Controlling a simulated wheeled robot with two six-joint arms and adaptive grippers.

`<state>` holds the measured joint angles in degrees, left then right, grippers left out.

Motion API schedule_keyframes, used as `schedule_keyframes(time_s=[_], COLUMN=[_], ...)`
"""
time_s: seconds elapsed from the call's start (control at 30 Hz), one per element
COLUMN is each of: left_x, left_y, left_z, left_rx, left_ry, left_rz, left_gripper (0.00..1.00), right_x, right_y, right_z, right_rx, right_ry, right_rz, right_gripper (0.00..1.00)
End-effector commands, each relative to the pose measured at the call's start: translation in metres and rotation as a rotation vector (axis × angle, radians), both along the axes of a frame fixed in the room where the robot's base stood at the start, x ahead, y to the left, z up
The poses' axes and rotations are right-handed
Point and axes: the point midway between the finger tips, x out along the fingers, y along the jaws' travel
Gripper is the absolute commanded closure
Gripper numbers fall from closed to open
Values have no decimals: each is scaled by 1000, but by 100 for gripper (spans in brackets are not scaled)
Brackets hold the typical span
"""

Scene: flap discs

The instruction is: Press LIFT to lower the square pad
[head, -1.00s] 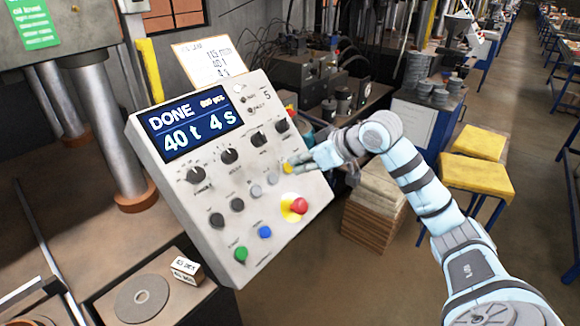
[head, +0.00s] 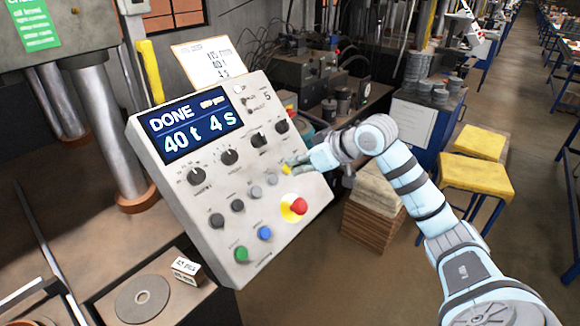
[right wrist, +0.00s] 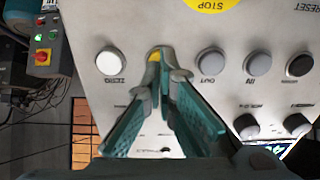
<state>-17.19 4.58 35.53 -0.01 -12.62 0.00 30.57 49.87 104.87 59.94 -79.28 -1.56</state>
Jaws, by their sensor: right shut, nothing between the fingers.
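The control panel (head: 222,190) is a tilted grey box with a blue screen (head: 192,124) reading "DONE", "40 t" and "4 s". My right gripper (head: 293,164) is shut and empty, its fingertips at a yellow button (head: 287,169) on the panel's right side. In the right wrist view the closed fingertips (right wrist: 163,70) overlap the yellow button (right wrist: 154,56); I cannot tell whether they touch it. Its label is hidden by the fingers, and I cannot read LIFT anywhere. I cannot make out a square pad. My left gripper is not in view.
Grey buttons (right wrist: 211,61) sit beside the yellow one, with a white button (right wrist: 110,62) on the other side. The red stop button (head: 299,206) is just below. Knobs, a green button (head: 241,254) and a blue button (head: 265,233) share the panel. Stacked boards (head: 374,215) stand right.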

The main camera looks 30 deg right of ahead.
Motion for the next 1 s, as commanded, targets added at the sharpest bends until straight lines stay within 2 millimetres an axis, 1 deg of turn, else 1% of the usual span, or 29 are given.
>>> schedule_keyframes(time_s=[0.67,1.0], left_x=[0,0], left_y=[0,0], left_z=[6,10], left_rx=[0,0], left_ry=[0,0], left_rz=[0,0], left_gripper=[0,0], right_x=[9,10], right_y=[3,3], right_z=[-8,-8], right_rx=[0,0], right_ry=[1,1], right_rz=[0,1], right_gripper=[100,100])
